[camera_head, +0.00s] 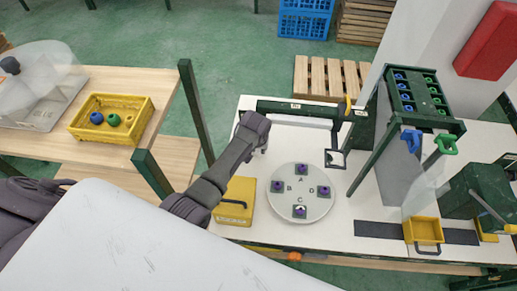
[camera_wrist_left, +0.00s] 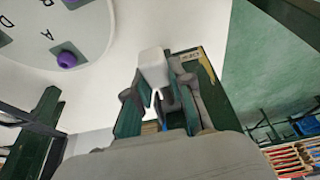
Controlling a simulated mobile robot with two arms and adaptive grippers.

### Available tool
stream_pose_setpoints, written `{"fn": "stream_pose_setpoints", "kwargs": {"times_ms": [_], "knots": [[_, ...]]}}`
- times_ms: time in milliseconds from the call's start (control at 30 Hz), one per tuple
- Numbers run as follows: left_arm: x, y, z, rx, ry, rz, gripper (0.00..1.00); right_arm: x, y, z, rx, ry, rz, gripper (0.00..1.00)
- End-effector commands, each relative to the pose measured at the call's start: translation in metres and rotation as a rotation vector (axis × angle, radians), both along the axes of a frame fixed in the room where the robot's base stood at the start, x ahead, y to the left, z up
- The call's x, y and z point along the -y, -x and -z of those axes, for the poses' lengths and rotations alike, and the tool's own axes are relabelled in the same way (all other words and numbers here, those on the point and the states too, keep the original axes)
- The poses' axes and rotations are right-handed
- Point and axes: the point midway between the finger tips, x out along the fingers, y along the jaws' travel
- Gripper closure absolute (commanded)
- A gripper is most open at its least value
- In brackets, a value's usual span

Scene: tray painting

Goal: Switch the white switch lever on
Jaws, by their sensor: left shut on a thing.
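The white switch lever (camera_wrist_left: 152,66) shows in the left wrist view as a pale block at the fingertips of my left gripper (camera_wrist_left: 157,98). The gripper is shut on it. Behind it is a dark green housing (camera_wrist_left: 212,83) with a small label, too blurred to read surely. In the head view my left gripper (camera_head: 261,149) is at the left end of the dark green machine (camera_head: 300,107), and my wrist hides the lever there. My right gripper is in neither view.
A round white plate (camera_head: 302,207) with purple-topped pieces lies in front of the machine. A yellow box (camera_head: 235,203) sits beside my left arm. A green rack (camera_head: 420,100) and a yellow bin (camera_head: 423,232) stand at the right.

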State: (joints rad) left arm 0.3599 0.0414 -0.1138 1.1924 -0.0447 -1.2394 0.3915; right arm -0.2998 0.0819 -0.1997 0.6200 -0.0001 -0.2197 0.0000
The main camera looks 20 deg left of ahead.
Motion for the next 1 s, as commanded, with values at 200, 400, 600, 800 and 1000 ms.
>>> {"fn": "stream_pose_setpoints", "kwargs": {"times_ms": [200,400,600,800,1000], "knots": [[-0.0004,-0.0023,-0.007,-0.101,0.031,-0.001,1.0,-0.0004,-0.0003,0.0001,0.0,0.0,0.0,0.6],[-0.0005,-0.0024,-0.0093,-0.149,0.043,0.0,1.0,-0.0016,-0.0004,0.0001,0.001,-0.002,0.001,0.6],[-0.0005,-0.0025,-0.0098,-0.16,0.046,0.0,1.0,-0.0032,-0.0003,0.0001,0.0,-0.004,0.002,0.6],[-0.0006,-0.0025,-0.0097,-0.159,0.046,-0.001,1.0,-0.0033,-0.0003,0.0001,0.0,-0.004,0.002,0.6],[-0.0006,-0.0025,-0.0097,-0.159,0.046,-0.001,0.53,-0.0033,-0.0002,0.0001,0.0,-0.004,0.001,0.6]]}}
